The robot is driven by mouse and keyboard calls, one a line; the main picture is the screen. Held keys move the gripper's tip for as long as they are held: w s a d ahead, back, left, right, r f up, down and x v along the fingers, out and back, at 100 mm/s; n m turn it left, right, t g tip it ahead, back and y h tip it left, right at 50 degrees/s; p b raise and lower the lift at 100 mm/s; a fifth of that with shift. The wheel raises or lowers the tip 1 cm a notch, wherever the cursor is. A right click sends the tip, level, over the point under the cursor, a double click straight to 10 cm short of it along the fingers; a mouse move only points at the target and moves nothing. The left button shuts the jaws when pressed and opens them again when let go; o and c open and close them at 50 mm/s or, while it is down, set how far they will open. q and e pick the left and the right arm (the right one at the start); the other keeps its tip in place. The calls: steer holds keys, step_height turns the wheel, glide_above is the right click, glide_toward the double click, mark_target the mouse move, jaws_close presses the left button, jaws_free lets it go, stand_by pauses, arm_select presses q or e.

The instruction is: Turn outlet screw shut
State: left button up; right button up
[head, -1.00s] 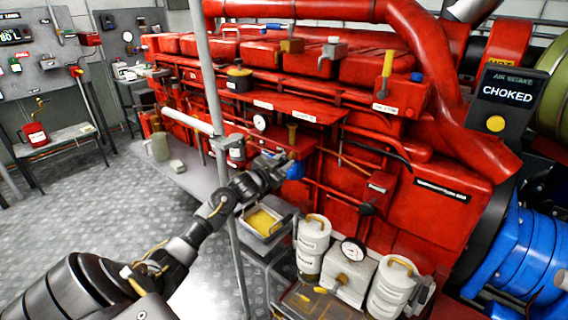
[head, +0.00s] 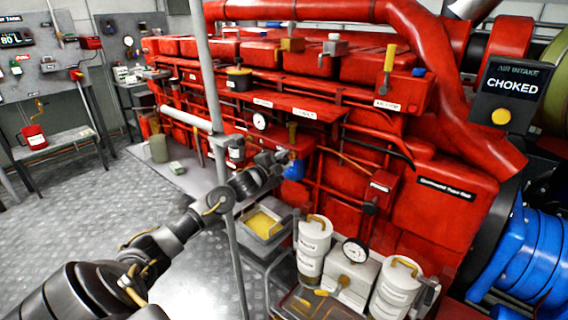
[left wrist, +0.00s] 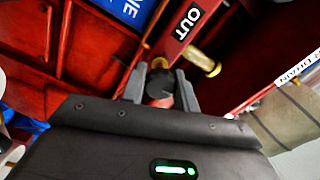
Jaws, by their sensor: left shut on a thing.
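The outlet screw (left wrist: 160,88) shows in the left wrist view as a dark, round head below a red block with a white "OUT" label (left wrist: 188,21). My left gripper (left wrist: 160,94) is shut on it, one grey finger on each side. The fingers and the palm hide much of the screw. In the head view my left gripper (head: 272,160) reaches to the red engine (head: 450,195), just left of a blue bowl-like part (head: 294,171). The screw is too small to make out there. My right gripper is not in view.
A brass fitting (left wrist: 200,60) sticks out close to the right finger. A grey pole (head: 225,180) stands by my left forearm. A tray with yellow contents (head: 263,224), white canisters (head: 312,245) and a gauge (head: 355,250) stand below the engine side.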

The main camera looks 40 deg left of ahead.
arm_select(q)
steer(key=shift+m, duration=0.5)
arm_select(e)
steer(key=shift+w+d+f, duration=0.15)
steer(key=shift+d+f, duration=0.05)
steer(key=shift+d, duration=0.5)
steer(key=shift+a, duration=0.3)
arm_select(q)
steer(key=o, duration=0.9)
steer(key=shift+o, duration=0.4)
steer(key=s+b, duration=0.2)
steer(key=s, duration=0.9)
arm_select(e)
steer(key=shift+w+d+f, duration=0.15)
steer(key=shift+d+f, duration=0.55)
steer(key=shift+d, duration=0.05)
